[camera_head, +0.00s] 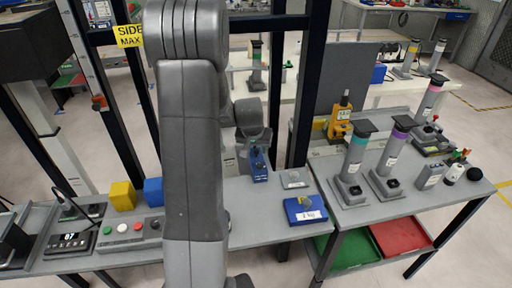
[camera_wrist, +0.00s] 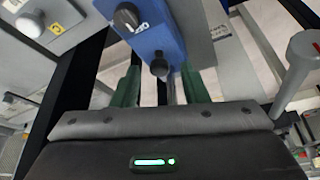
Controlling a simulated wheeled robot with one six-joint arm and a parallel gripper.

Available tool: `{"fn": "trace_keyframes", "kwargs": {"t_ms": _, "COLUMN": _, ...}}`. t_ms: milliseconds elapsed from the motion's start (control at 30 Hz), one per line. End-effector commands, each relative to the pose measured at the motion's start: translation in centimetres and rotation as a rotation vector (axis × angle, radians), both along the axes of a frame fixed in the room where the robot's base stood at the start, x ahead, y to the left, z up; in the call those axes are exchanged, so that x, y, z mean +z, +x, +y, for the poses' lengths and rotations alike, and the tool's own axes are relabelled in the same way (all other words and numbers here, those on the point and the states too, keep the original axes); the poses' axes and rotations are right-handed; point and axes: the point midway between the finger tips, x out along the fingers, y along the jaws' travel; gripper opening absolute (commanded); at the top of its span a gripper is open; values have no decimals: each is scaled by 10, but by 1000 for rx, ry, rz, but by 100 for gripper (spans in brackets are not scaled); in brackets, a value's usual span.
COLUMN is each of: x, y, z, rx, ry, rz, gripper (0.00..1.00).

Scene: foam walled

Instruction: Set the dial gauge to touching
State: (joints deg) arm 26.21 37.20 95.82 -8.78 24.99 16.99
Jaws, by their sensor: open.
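A blue upright unit (camera_head: 258,165) stands on the bench under my gripper (camera_head: 256,140). In the wrist view the blue unit (camera_wrist: 150,30) carries a black round knob, a small white label and a smaller dark knob (camera_wrist: 159,66). I cannot tell for sure whether it is the dial gauge; no dial face is readable. In the wrist view my gripper (camera_wrist: 162,88) has its two green fingers apart, one to each side below the small dark knob. A thin grey rod shows between them. Whether the fingers touch anything cannot be told.
Tall grey columns (camera_head: 355,160) and a yellow device (camera_head: 340,120) stand right. Dark frame posts rise behind.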

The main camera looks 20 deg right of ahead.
Motion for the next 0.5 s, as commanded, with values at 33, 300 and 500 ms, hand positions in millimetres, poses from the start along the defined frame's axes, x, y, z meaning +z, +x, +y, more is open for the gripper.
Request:
{"fn": "trace_keyframes", "kwargs": {"t_ms": 33, "x": -2, "y": 0, "z": 0, "rx": 0, "ry": 1, "rz": 1, "gripper": 40}}
{"fn": "trace_keyframes", "kwargs": {"t_ms": 300, "x": -3, "y": 1, "z": -1, "rx": 0, "ry": 0, "rz": 0, "gripper": 40}}
{"fn": "trace_keyframes", "kwargs": {"t_ms": 500, "x": -3, "y": 1, "z": -1, "rx": -1, "ry": 1, "rz": 1, "gripper": 5}}
